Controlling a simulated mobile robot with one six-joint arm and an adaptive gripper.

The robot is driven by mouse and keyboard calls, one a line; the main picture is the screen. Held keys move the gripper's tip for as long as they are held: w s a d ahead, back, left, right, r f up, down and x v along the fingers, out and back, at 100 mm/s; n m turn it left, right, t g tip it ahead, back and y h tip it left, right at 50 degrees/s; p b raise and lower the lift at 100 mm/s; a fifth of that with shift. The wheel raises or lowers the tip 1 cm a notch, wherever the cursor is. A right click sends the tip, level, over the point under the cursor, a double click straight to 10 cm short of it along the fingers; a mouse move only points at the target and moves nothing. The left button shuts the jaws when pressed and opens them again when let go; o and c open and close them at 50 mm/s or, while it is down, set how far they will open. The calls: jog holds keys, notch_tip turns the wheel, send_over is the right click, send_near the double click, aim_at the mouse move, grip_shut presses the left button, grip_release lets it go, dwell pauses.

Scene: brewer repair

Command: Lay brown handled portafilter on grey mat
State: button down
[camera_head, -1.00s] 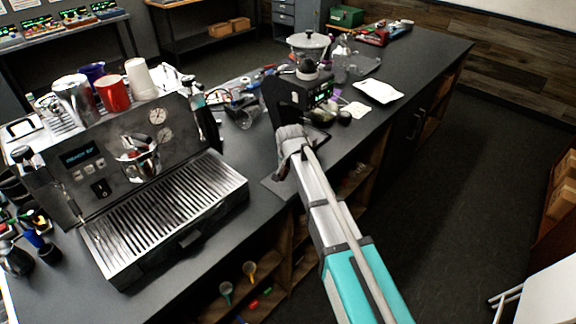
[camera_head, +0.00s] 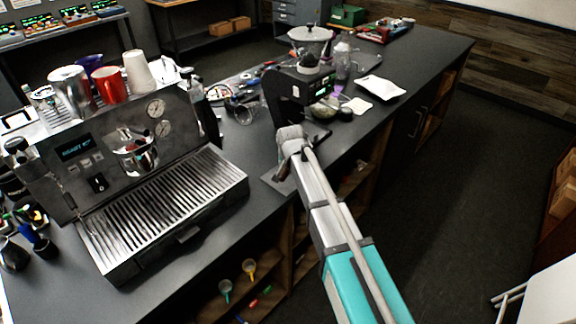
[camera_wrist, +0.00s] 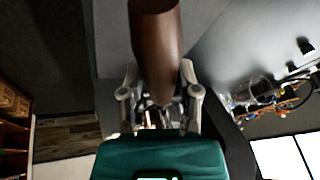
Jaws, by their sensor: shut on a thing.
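My gripper (camera_wrist: 160,98) is shut on the brown handled portafilter (camera_wrist: 155,42); its brown handle rises between the two fingers in the wrist view. In the head view my arm reaches over the counter, and its wrist largely hides the gripper and the portafilter. A flat grey mat (camera_head: 284,188) shows at the counter's front edge, just below the wrist and partly hidden by it. I cannot tell whether the portafilter touches the mat.
The espresso machine (camera_head: 110,165) with its drip tray stands to the left. A black grinder (camera_head: 288,95) stands just behind my wrist. A white tray (camera_head: 381,87) lies further right on the counter (camera_head: 430,60). Open shelves are below the front edge.

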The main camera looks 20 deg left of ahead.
aim_at(288, 180)
jog(key=shift+f+b, duration=1.25)
jog(key=shift+f, duration=0.2)
jog(key=shift+f+b, duration=0.7)
jog(key=shift+b, duration=0.05)
dwell(1.2)
jog(key=shift+c, duration=1.2)
grip_release()
jog(key=shift+r, duration=0.15)
